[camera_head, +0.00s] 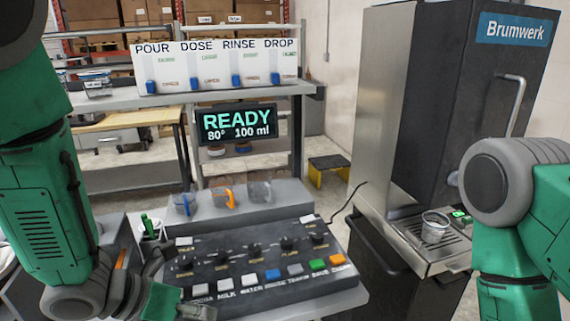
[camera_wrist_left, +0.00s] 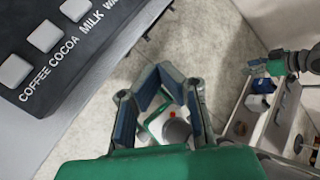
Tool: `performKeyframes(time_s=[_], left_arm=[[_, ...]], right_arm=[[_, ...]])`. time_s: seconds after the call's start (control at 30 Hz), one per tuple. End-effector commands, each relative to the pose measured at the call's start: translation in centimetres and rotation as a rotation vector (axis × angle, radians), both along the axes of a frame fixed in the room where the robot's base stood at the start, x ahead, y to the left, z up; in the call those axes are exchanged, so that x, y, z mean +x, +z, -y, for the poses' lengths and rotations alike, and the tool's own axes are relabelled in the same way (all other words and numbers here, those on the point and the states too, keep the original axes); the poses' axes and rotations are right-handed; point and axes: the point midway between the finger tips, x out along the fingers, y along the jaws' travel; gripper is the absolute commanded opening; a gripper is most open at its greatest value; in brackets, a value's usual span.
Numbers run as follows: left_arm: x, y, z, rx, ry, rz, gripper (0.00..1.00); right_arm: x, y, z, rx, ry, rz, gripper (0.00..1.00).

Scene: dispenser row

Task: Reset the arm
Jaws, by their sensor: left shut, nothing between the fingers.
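My left gripper (camera_head: 198,311) is low in the head view, at the near left corner of the button panel (camera_head: 262,258). In the left wrist view its fingers (camera_wrist_left: 163,82) are closed together with nothing between them, over the floor beside the panel's edge. My right arm comes in from the right in the head view, its gripper outside that picture. A small green and grey gripper (camera_wrist_left: 260,67), seemingly my right one, shows at the right of the left wrist view; its finger state is unclear.
The panel has knobs and a front row of coloured buttons. A Brumwerk machine (camera_head: 450,100) stands right, with a metal cup (camera_head: 435,227) on its drip tray. A READY display (camera_head: 236,124) and a lever dispenser row (camera_head: 215,66) are behind. A green-handled item (camera_head: 148,226) stands left of the panel.

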Motion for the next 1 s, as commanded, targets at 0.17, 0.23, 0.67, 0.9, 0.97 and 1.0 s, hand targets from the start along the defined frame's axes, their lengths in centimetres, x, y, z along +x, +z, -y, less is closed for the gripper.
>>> performKeyframes(time_s=[0.17,0.23,0.67,0.9,0.97,1.0], left_arm=[[-0.4,-1.5,-0.6,-0.027,0.089,-0.066,0.0],[-0.4,-2.4,-0.7,-0.043,0.155,-0.113,0.0],[-2.9,-11.0,-2.9,-0.199,0.787,-0.525,0.0],[-7.9,-21.1,-7.6,-0.384,1.566,-0.922,0.0],[-9.9,-23.8,-9.0,-0.444,1.817,-1.013,0.0],[-11.4,-25.5,-9.8,-0.482,1.984,-1.061,0.0]], right_arm=[[0.0,-0.6,-0.1,0.001,0.001,0.0,0.4],[0.0,-0.9,-0.1,0.001,0.002,0.0,0.4],[0.0,-4.0,-0.1,0.0,0.001,0.0,0.4],[-0.1,-7.6,-0.1,0.0,0.001,0.0,0.4],[-0.1,-8.7,-0.1,0.001,0.001,0.0,0.4],[-0.1,-9.3,-0.2,0.001,0.001,0.0,0.4]])
